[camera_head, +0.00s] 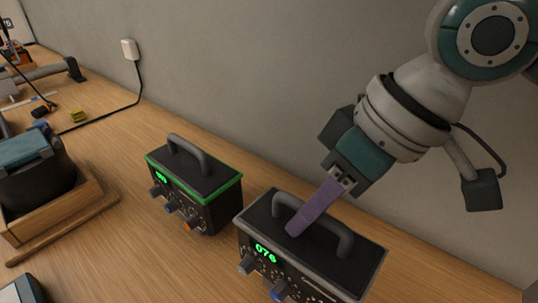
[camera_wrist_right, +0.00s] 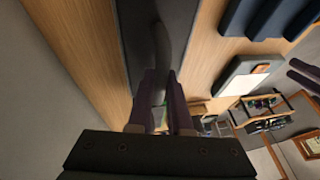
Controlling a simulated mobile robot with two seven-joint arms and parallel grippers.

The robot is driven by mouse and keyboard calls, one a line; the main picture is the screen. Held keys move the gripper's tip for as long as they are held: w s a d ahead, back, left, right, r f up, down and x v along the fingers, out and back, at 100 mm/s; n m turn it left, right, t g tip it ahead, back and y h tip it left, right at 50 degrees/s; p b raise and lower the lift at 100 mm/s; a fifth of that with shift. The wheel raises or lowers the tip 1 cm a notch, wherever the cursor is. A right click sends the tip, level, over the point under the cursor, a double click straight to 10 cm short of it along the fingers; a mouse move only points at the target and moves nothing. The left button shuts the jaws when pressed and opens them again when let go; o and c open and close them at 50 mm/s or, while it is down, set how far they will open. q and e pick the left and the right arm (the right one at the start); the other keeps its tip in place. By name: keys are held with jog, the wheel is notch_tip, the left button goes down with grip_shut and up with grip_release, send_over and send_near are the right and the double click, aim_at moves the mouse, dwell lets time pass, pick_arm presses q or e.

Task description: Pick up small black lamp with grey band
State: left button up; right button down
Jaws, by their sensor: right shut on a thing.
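The small black lamp with the grey band (camera_head: 345,262) is a box with a grey rim, a dark arched handle, a green display reading 076 and several knobs, at the lower middle of the head view. My right gripper (camera_head: 297,226) comes down from the upper right, its purple fingers shut on the handle. The right wrist view shows these fingers (camera_wrist_right: 165,85) around the handle (camera_wrist_right: 174,42). I cannot tell whether the lamp touches the table. Two purple strips at that view's right edge look like my left gripper's fingers (camera_wrist_right: 303,74); their opening is unclear.
A similar black box with a green band (camera_head: 197,181) stands close by to the left. A wooden tray (camera_head: 85,198) holding a dark object is at far left. The grey wall (camera_head: 270,80) rises behind the table (camera_head: 120,150). A cable runs to a wall socket (camera_head: 130,49).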

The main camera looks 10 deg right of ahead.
pick_arm(q)
jog(key=shift+a+r+p, duration=0.1)
jog(key=shift+r+p, duration=0.7)
jog(key=shift+r, duration=0.05)
pick_arm(e)
notch_tip(320, 180, up, 19)
jog(key=shift+a, duration=0.1)
dwell(0.4)
